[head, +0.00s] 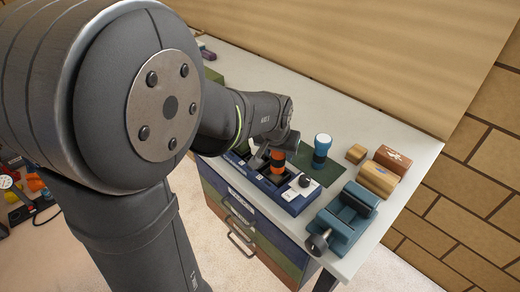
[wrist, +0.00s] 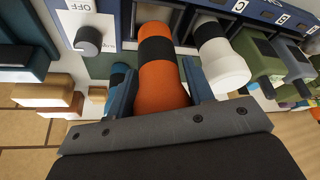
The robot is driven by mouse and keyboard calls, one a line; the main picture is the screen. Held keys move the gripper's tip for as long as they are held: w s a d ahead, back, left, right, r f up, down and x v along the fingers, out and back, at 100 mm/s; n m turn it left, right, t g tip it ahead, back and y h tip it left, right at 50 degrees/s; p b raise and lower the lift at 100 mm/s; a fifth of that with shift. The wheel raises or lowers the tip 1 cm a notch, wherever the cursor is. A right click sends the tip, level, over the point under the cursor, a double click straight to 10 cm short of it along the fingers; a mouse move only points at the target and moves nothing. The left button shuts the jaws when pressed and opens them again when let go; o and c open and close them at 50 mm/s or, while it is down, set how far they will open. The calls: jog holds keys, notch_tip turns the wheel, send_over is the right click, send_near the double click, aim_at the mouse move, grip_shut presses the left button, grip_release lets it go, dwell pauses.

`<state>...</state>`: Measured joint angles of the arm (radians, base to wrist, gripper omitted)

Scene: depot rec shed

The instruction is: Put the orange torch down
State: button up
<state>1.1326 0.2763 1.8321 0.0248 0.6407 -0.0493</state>
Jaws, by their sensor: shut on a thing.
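The orange torch (wrist: 165,85), with a black band round it, is between the two fingers of my gripper (wrist: 160,78), which is shut on it. In the head view the orange torch (head: 278,157) is upright over the blue and white charging rack (head: 291,196), near its black knob. Its lower end is at a rack bay, but I cannot tell whether it is seated or just above. My gripper (head: 264,153) comes at it from the left and is partly hidden by my arm.
A blue torch with a pale head (head: 322,147) stands on a green mat (head: 322,174). A teal vise (head: 345,217) and wooden blocks (head: 378,178) are to the right.

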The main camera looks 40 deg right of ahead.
aim_at(277, 162)
jog(key=shift+w+f, duration=0.2)
jog(key=shift+f, duration=1.9)
jog(key=shift+f, duration=0.15)
jog(key=o, duration=1.1)
jog(key=v, duration=1.2)
jog(key=shift+r, duration=0.2)
jog(key=shift+s+f, duration=0.1)
